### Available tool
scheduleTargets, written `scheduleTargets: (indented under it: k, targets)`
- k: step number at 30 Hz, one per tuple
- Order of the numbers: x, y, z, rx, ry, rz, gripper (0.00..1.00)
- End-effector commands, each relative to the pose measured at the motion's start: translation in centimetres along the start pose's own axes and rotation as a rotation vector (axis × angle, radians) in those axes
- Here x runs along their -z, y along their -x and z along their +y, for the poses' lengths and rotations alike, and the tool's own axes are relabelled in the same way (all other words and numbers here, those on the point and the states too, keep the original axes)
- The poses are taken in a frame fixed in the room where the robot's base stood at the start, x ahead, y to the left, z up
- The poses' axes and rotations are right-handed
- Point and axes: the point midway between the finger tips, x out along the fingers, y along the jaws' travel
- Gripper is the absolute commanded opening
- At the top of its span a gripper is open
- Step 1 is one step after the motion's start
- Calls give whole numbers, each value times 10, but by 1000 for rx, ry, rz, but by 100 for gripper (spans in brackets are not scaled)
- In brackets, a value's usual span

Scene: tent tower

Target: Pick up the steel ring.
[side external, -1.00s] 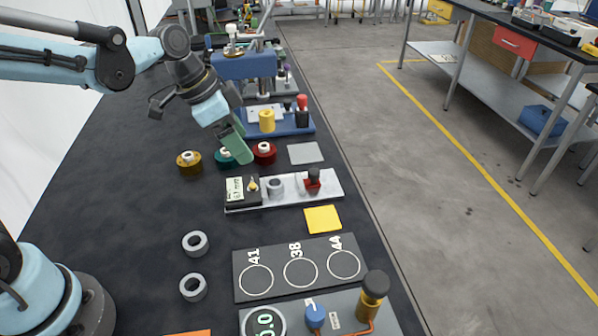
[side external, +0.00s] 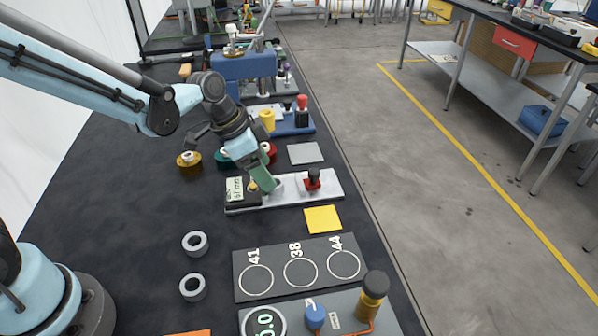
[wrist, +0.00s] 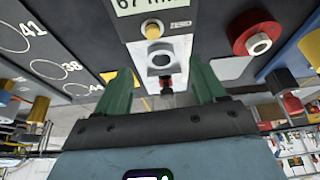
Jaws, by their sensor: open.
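A grey steel ring (wrist: 161,59) sits on the light bench gauge (side external: 319,191), beside its black display box. In the side view the ring is mostly hidden behind my green fingers. My gripper (side external: 265,180) is tilted down close to it. In the wrist view my gripper (wrist: 162,80) is open, with its two green fingers apart. The ring shows ahead, between the fingers, and I see no contact. Two similar grey rings, an upper one (side external: 195,243) and a lower one (side external: 193,287), lie on the black mat.
The gauge has a display box (side external: 236,190) on the left and a red clamp (side external: 313,181) on the right. Red, green and amber spools stand behind. A yellow square (side external: 322,219) and a board (side external: 300,269) marked 41, 38, 44 lie in front.

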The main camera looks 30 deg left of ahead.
Motion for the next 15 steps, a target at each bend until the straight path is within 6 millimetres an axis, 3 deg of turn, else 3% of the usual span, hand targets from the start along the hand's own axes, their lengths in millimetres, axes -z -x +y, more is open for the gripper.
scheduleTargets:
  k: [9,15]
  targets:
    - [3,-35,-2,1,0,0,70]
    - [2,-41,-1,1,0,0,70]
